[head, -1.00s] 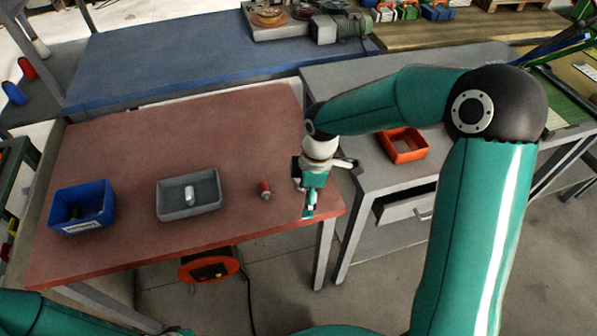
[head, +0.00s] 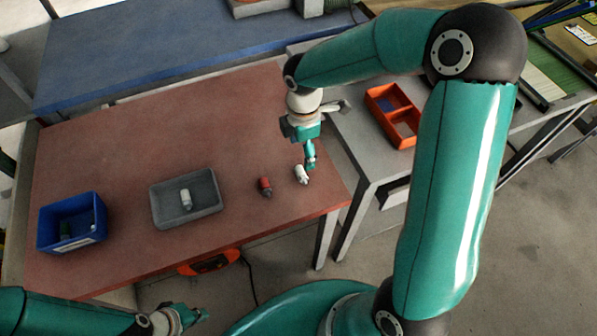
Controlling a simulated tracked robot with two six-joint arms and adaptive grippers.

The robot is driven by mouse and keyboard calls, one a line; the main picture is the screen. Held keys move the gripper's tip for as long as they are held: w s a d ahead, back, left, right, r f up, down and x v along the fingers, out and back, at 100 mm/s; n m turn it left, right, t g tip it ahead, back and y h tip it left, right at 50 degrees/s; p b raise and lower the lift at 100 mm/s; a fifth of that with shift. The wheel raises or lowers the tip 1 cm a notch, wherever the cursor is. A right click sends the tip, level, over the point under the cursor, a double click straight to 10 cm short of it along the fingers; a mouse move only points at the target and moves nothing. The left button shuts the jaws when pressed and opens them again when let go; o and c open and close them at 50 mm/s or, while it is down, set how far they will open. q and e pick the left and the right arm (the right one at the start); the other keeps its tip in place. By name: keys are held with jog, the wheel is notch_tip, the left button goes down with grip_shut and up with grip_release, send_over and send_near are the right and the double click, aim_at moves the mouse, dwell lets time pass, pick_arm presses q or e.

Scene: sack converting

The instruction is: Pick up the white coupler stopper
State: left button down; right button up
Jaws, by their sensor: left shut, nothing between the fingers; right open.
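A white coupler stopper (head: 301,174) lies near the right end of the red-topped table (head: 130,145). My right gripper (head: 310,162) is open, with its fingers pointing down right beside this stopper; I cannot tell whether they touch it. A second white stopper (head: 186,198) lies in the grey tray (head: 157,209). A red stopper (head: 265,187) lies on the table between the tray and the first white one. My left gripper (head: 197,317) is shut and empty, low in the picture in front of the table.
A blue bin (head: 98,222) with a dark green piece inside stands at the table's left. An orange divided tray (head: 392,115) sits on the grey bench to the right. A blue-topped bench (head: 190,45) is behind. The table's middle and back are clear.

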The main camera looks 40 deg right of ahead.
send_over(302, 170)
jog(key=f, duration=0.4)
jog(key=shift+s+a+f, duration=0.1)
jog(key=shift+s+a, duration=0.05)
jog(key=shift+s, duration=0.1)
jog(key=shift+w+f+p, duration=0.15)
jog(key=shift+f+p, duration=0.1)
jog(key=shift+f, duration=1.1)
jog(key=shift+w+f+p, duration=0.1)
jog(key=shift+f+p, duration=0.1)
jog(key=shift+f, duration=1.1)
jog(key=c, duration=1)
jog(key=shift+r, duration=0.15)
